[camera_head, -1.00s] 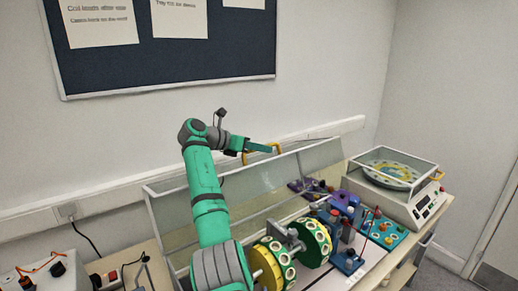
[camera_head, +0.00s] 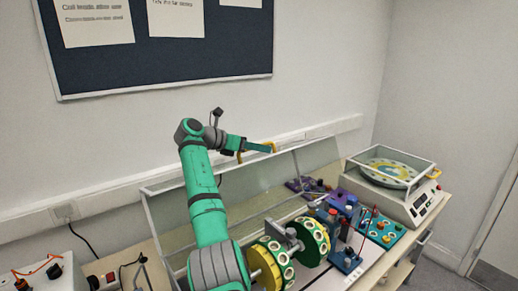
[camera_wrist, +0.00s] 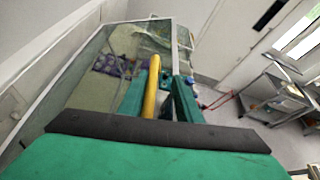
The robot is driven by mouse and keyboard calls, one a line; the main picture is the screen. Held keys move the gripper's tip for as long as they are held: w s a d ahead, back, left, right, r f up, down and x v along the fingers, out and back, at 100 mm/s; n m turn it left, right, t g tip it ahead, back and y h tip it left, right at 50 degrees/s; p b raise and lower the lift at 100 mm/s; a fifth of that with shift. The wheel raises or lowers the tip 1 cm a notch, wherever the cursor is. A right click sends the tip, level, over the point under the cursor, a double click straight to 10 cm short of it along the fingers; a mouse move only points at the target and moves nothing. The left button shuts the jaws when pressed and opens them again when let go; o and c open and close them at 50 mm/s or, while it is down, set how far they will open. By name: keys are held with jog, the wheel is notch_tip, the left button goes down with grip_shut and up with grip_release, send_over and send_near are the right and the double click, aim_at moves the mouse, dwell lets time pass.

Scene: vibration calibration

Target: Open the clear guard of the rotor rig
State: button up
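The clear guard (camera_head: 240,190) of the rotor rig is a framed see-through panel, raised and tilted back toward the wall behind the rotor. Its yellow handle (camera_head: 270,145) is on the top edge. The rotor (camera_head: 270,262), with yellow and green discs, lies uncovered in front of it. My gripper (camera_head: 273,149) is at the handle, its fingers pointing right along the guard's top edge. In the wrist view the yellow handle (camera_wrist: 152,90) runs between my two green fingers, near the left one, with a gap to the right one. My gripper is open around it.
A balance-like device (camera_head: 415,205) with a clear cover stands at the right end of the bench. Purple, blue and teal blocks (camera_head: 380,230) sit beside the rotor. The wall is close behind the guard.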

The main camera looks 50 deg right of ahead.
jog(key=v, duration=1)
jog(key=shift+w+a+r, duration=0.1)
jog(key=shift+w+a, duration=0.05)
jog(key=shift+a, duration=0.25)
jog(key=shift+w, duration=0.1)
